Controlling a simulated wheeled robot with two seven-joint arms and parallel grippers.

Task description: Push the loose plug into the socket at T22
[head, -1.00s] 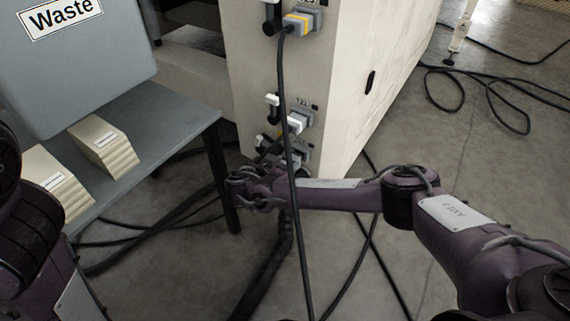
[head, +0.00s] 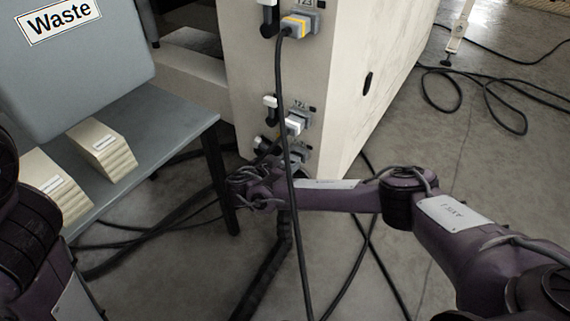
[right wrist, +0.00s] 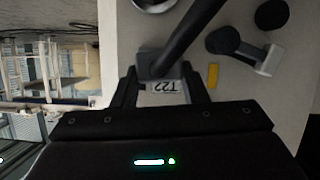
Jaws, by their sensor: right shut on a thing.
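My right gripper (head: 258,172) is low at the front face of the cream cabinet, beside the lowest connectors. In the right wrist view its two fingers (right wrist: 162,82) are close to the panel, with the T22 label (right wrist: 164,86) between them, upside down. A dark grey plug (right wrist: 150,63) with a thick black cable (right wrist: 188,35) sits at the fingertips, and the gripper is shut on it. The socket at T22 is hidden behind the plug and fingers; I cannot tell how deep the plug sits. My left gripper is out of view.
A black cable (head: 288,150) hangs in front of my right arm. A grey table (head: 165,125) stands left. A white-tipped lever (right wrist: 268,62) is beside the label.

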